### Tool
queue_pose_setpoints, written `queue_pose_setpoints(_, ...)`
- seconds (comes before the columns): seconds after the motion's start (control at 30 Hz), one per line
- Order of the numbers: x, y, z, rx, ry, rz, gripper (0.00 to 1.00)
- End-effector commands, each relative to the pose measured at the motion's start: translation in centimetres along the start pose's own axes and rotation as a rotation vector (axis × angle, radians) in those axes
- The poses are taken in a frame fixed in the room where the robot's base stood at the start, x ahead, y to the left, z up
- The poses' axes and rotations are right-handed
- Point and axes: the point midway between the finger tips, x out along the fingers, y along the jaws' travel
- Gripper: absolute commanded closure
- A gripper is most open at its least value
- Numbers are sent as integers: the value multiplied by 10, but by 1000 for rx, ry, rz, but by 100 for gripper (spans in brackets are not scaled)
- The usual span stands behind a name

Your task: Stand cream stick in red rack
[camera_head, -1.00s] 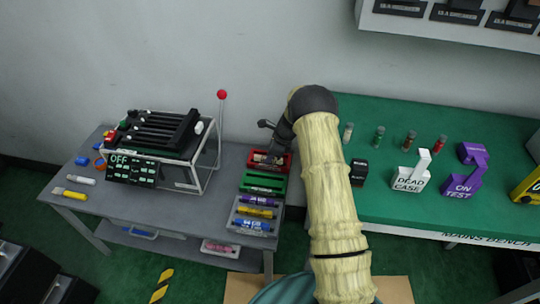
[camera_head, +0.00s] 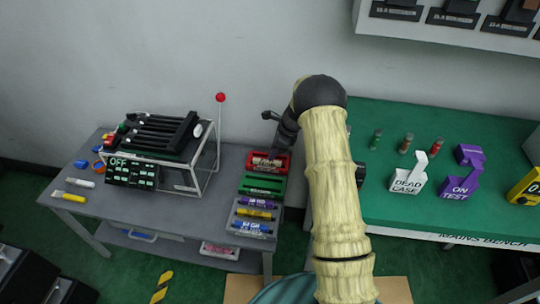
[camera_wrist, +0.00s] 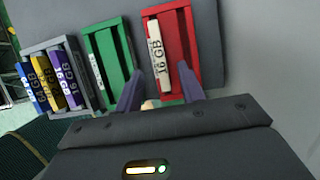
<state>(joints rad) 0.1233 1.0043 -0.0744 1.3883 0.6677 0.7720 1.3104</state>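The red rack (camera_head: 283,163) stands at the back of a row of racks along the right end of the grey table. A cream strip marked 16 GB, which looks like the cream stick (camera_wrist: 157,55), lies along the red rack (camera_wrist: 181,40) in the wrist view. It also shows in the head view (camera_head: 266,160). My gripper (camera_wrist: 159,72) has its two purplish fingers spread, with a clear gap between them, near the red rack's near end. A small pale bit shows between the finger bases; I cannot tell what it is. In the head view my arm hides most of the gripper.
A green rack (camera_head: 261,183) and a grey rack (camera_wrist: 86,92) with purple, yellow and blue sticks adjoin the red one. A framed machine marked OFF (camera_head: 155,150) and a red-knobbed lever (camera_head: 220,98) stand to the left. A green bench (camera_head: 390,215) with vials lies right.

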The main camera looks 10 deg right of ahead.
Motion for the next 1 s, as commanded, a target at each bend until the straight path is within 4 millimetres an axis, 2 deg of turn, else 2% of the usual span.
queue_pose_setpoints(0.03,-13,-1,0,1,0,-4,61)
queue_pose_setpoints(0.1,-27,0,0,1,1,-2,61)
queue_pose_setpoints(0.5,-102,0,1,0,0,-2,61)
queue_pose_setpoints(0.7,-117,0,0,0,1,1,61)
queue_pose_setpoints(1.0,-118,-1,-2,4,1,-1,61)
